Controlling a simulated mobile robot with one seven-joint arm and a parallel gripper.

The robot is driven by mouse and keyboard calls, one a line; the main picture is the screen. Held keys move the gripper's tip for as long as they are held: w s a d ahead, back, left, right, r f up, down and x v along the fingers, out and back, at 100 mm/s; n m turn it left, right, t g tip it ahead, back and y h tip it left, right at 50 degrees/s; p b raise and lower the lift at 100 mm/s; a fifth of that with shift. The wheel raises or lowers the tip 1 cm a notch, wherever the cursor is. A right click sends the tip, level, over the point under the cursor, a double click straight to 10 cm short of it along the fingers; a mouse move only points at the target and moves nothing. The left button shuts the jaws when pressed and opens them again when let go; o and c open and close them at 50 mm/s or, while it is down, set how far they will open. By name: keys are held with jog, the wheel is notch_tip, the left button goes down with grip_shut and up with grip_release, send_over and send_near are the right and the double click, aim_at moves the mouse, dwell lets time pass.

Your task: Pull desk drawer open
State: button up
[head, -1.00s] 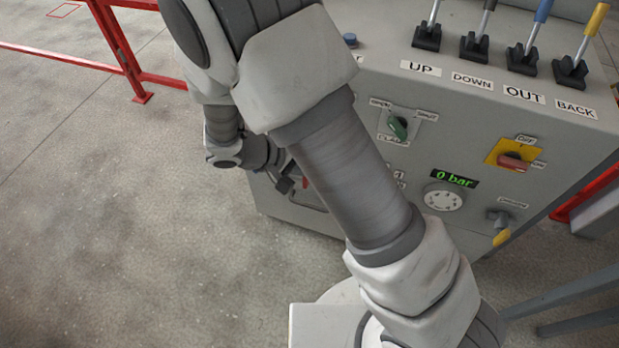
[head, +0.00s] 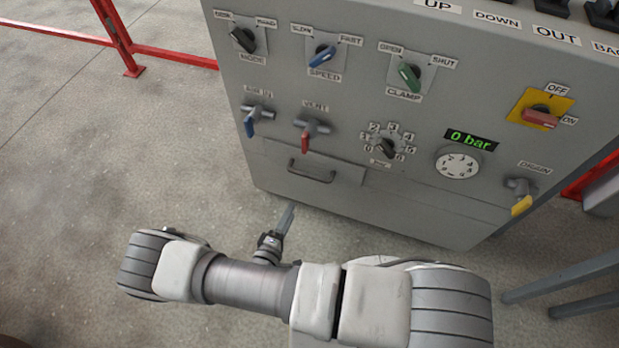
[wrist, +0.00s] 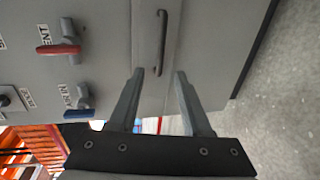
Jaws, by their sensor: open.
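The desk drawer (head: 338,173) is a grey panel low on the front of the grey control desk, with a dark bar handle (head: 311,172). The drawer looks shut, flush with the desk front. In the wrist view the handle (wrist: 161,40) stands upright in the picture, beyond the fingertips and roughly in line with the gap between them. My gripper (wrist: 158,72) is open with nothing between its fingers. In the head view my gripper (head: 288,212) is below and a little left of the handle, apart from it.
A red vent valve (head: 306,135) and a blue air-in valve (head: 251,122) stick out above the drawer. A drain valve with a yellow lever (head: 521,200) is at the lower right. Grey legs (head: 565,290) stand at right; a red rail (head: 60,40) runs behind. The floor at left is clear.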

aim_at(309, 177)
jog(key=b+x, duration=0.5)
jog(key=x, duration=1.2)
jog(key=shift+w+f, duration=0.1)
jog(key=shift+w, duration=0.05)
jog(key=shift+c, duration=0.3)
grip_shut()
dwell(0.5)
